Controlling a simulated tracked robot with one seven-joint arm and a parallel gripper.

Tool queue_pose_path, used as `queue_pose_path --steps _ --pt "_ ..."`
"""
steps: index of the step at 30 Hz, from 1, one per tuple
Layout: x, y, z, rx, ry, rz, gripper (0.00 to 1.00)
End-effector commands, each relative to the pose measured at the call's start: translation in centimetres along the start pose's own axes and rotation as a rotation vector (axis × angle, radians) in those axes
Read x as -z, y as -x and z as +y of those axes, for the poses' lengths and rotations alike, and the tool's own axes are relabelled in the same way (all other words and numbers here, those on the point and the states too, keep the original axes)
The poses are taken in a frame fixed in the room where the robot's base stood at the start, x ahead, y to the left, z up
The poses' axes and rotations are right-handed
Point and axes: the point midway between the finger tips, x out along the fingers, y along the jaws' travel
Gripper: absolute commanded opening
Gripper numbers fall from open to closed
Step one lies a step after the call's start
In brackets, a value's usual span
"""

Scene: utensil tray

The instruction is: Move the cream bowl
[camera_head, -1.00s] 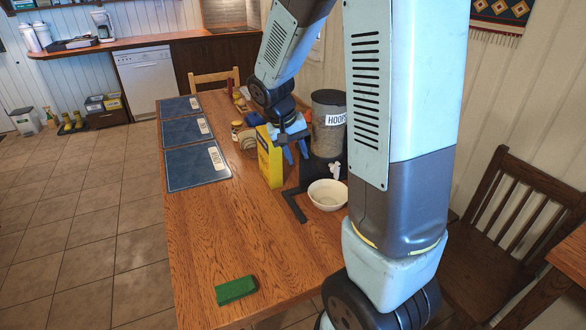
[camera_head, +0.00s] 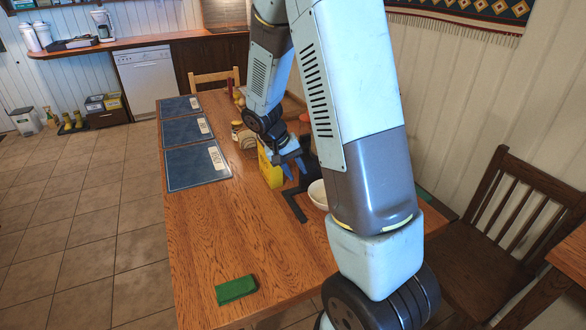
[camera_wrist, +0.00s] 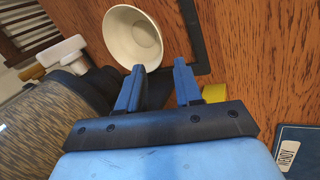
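The cream bowl (camera_head: 317,194) stands on the wooden table, partly hidden behind my arm in the head view. In the wrist view the bowl (camera_wrist: 132,36) shows whole, empty and with its opening visible, just beyond my left fingertip. My gripper (camera_head: 290,174) is above the table beside the yellow box, to the left of and behind the bowl. Its two blue fingers (camera_wrist: 160,68) are apart with nothing between them. In the wrist view the fingers look close to the bowl's rim, but contact cannot be told.
A yellow box (camera_head: 269,166) stands left of my gripper. A dark bracket-shaped stand (camera_head: 296,207) lies beside the bowl. A cereal dispenser (camera_wrist: 48,112) is close in the wrist view. Blue placemats (camera_head: 196,164) lie at left; a green block (camera_head: 236,290) sits near the front edge. The table's front middle is clear.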

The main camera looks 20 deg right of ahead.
Motion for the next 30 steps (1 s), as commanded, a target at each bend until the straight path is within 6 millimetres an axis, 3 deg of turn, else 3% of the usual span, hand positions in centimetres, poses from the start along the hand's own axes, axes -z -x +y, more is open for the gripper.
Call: queue_pose_path --steps 21,30 --pt "-0.1 -10.8 0.1 -0.001 0.000 -0.003 0.35" --pt "0.0 -13.0 0.1 0.000 -0.001 -0.001 0.35"
